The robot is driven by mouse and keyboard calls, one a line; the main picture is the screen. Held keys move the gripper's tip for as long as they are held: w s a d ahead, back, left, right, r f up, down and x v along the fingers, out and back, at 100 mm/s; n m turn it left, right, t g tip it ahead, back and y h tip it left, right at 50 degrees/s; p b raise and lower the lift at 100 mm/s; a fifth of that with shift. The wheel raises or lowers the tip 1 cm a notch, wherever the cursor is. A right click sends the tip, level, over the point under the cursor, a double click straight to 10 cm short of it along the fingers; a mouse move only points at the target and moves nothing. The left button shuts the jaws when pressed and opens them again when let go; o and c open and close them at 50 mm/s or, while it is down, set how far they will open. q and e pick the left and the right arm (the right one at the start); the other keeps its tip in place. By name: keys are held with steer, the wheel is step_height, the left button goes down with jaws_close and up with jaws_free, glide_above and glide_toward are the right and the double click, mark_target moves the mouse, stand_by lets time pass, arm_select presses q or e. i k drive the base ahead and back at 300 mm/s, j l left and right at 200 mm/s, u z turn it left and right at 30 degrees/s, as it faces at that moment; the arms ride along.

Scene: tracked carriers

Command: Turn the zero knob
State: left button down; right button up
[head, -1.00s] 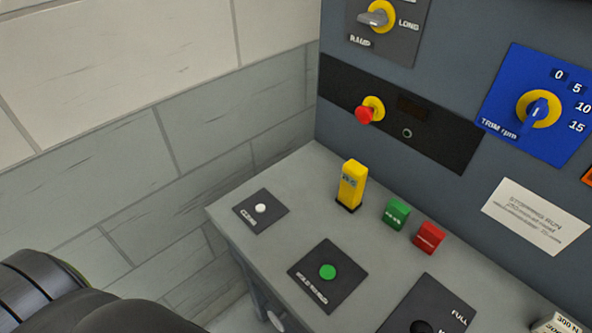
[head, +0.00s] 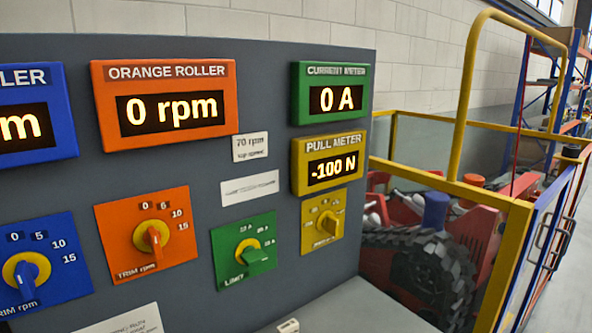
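A yellow knob (head: 330,223) sits on a small yellow plate (head: 309,232) on the grey panel, under the yellow pull meter (head: 328,145), which reads -100 N. The plate's lettering is too small to read, so I cannot confirm that this is the zero knob. To its left are a green knob (head: 253,254) on a green limit plate, an orange trim knob (head: 153,239) and a blue trim knob (head: 27,279). Neither gripper is in view.
The orange roller display (head: 165,103) reads 0 rpm and the green current meter (head: 330,93) reads 0 A. A grey desk top (head: 350,310) juts out below the panel.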

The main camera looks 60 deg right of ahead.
mark_target(331, 223)
steer(key=k+l+z, duration=0.1)
steer(key=z, duration=0.2)
steer(key=k+l+z, duration=0.25)
steer(key=k+z, duration=0.1)
steer(key=z, duration=1.1)
